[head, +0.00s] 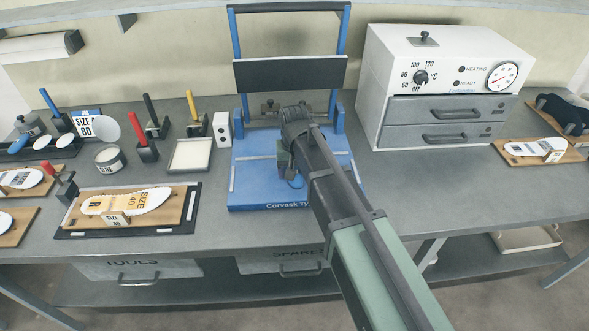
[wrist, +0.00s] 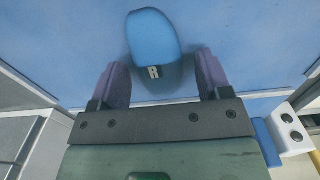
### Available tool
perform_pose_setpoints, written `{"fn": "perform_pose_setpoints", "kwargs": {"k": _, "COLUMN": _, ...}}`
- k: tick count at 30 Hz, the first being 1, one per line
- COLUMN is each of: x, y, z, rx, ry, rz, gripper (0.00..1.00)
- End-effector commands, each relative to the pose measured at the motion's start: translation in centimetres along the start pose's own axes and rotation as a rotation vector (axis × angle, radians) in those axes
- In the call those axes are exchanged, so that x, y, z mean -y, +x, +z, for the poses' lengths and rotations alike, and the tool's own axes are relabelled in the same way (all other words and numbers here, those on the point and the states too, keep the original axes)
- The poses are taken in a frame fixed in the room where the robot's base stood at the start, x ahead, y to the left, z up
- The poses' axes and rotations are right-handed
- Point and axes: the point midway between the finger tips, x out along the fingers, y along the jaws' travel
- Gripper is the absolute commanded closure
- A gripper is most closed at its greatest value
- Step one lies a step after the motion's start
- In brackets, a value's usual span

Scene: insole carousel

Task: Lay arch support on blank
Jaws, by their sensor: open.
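A blue rounded piece marked R (wrist: 152,40), which looks like the arch support, lies on the blue press base (head: 262,195). In the wrist view its near end with the R sits between the two purple fingers of my gripper (wrist: 162,78). The fingers are apart, with gaps on both sides. In the head view my gripper (head: 284,168) is low over the press base, and my arm hides much of it; a bit of the blue piece (head: 296,182) shows beside it.
The blue press frame (head: 236,45) with its dark crossplate (head: 290,73) stands behind my gripper. A white oven (head: 445,55) with two drawers stands at the right. Tool stands, a glue tin (head: 110,158) and a pale tray (head: 190,156) stand left of the press. The bench front right is clear.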

Motion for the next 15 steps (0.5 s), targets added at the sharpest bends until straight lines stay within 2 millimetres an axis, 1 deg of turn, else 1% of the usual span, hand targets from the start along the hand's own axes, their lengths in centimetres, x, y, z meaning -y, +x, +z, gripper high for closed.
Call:
{"fn": "perform_pose_setpoints", "kwargs": {"k": 5, "x": 0.0, "y": -3.3, "z": 0.0, "rx": 0.000, "ry": 0.000, "rz": 0.000, "gripper": 0.29}}
{"fn": "perform_pose_setpoints", "kwargs": {"k": 12, "x": 0.0, "y": -9.8, "z": 0.0, "rx": 0.000, "ry": 0.000, "rz": 0.000, "gripper": 0.29}}
{"fn": "perform_pose_setpoints", "kwargs": {"k": 15, "x": 0.0, "y": -11.7, "z": 0.0, "rx": 0.000, "ry": 0.000, "rz": 0.000, "gripper": 0.29}}
